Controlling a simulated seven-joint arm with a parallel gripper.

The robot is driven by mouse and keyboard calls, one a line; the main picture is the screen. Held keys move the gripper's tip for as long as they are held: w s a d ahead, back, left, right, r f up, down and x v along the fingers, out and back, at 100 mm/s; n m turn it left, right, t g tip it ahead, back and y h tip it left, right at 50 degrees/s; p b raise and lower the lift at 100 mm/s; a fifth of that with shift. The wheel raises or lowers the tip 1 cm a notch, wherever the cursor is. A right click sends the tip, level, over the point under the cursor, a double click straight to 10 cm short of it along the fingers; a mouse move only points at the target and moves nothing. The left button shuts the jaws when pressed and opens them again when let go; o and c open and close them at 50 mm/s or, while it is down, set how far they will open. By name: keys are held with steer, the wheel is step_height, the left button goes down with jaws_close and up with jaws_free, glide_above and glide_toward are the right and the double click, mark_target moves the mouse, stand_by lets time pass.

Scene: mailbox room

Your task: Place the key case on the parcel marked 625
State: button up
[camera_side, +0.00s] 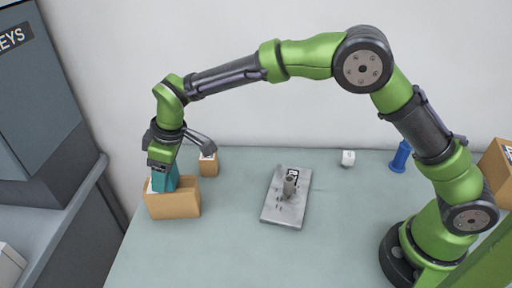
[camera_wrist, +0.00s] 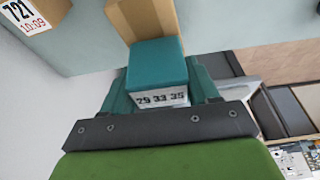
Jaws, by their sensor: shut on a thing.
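The key case, a teal box (camera_side: 167,181), is between the fingers of my gripper (camera_side: 164,164) at the left end of the table. My gripper is shut on it. The wrist view shows its smooth teal face (camera_wrist: 157,60) and a white label reading 29 33 35. Directly below it is a brown cardboard parcel (camera_side: 173,204), which also shows behind the case in the wrist view (camera_wrist: 145,17). I cannot tell whether the case touches the parcel. No number can be read on this parcel; the case and gripper cover part of its top.
A smaller parcel (camera_side: 208,165) stands just behind. A label in the wrist view reads 721 on a parcel (camera_wrist: 45,10). A grey tray (camera_side: 270,213) holds a metallic object. A white cube (camera_side: 348,158) and a blue item (camera_side: 400,156) stand farther right. The front table is clear.

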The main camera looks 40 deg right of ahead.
steer(key=shift+f, duration=0.1)
steer(key=o, duration=1.1)
steer(key=v, duration=1.2)
steer(key=s+d+r+m+t, duration=0.2)
steer(key=s+d+r+m, duration=0.3)
steer(key=d, duration=0.6)
steer(key=s+d+f+m+t, duration=0.2)
steer(key=s+d+m, duration=0.6)
steer(key=s+d, duration=0.6)
steer(key=s, duration=0.4)
steer(key=shift+f+t, duration=0.35)
steer(key=shift+t, duration=0.05)
